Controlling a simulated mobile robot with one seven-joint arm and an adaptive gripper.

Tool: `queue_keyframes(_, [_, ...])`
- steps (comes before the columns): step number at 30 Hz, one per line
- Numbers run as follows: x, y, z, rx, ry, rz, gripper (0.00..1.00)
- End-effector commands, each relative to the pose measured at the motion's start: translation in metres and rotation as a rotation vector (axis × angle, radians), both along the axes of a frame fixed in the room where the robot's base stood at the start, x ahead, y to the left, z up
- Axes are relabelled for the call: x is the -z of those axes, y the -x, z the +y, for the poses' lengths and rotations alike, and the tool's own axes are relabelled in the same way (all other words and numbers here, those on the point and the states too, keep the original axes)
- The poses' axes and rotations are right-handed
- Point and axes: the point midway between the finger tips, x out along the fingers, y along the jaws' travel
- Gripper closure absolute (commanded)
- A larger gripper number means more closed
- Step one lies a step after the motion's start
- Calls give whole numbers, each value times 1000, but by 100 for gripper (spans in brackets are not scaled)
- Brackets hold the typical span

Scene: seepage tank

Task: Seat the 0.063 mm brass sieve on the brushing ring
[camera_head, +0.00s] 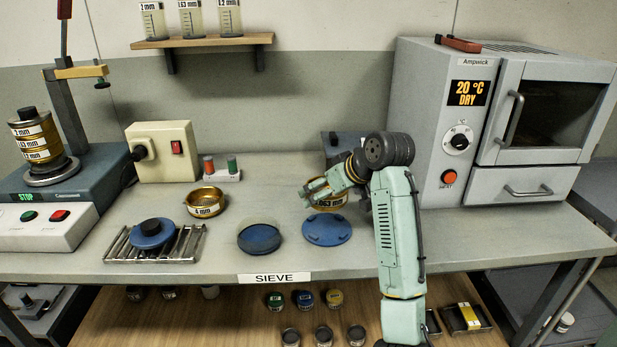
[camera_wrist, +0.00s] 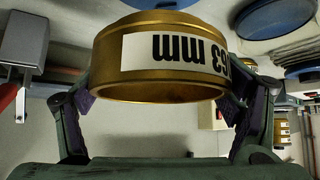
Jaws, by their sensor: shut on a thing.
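The 0.063 mm brass sieve (camera_head: 330,203) is a short brass cylinder with a white label. My gripper (camera_head: 318,187) is shut on its sides and holds it toward the back of the bench. In the wrist view the sieve (camera_wrist: 160,62) sits between both fingers, its label upside down and partly hidden by the right finger. A flat blue disc with small rim tabs (camera_head: 327,230) lies in front of the sieve. A clear-walled round piece with a blue floor (camera_head: 259,239) stands left of it. I cannot tell for certain which is the brushing ring.
A 4 mm brass sieve (camera_head: 205,202) stands at left, behind a metal rack (camera_head: 118,246) bearing a blue round piece (camera_head: 152,233). A sieve shaker with stacked sieves (camera_head: 36,140) is far left. The drying oven (camera_head: 500,120) stands right. The bench front right is clear.

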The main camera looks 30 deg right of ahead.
Motion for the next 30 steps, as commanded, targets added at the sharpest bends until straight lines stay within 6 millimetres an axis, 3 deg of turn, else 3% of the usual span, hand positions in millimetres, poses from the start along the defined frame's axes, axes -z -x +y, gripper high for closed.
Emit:
queue_keyframes(18, [-2,6,-2,6,-1,-2,48])
queue_keyframes(30, [36,7,-2,8,-2,-1,48])
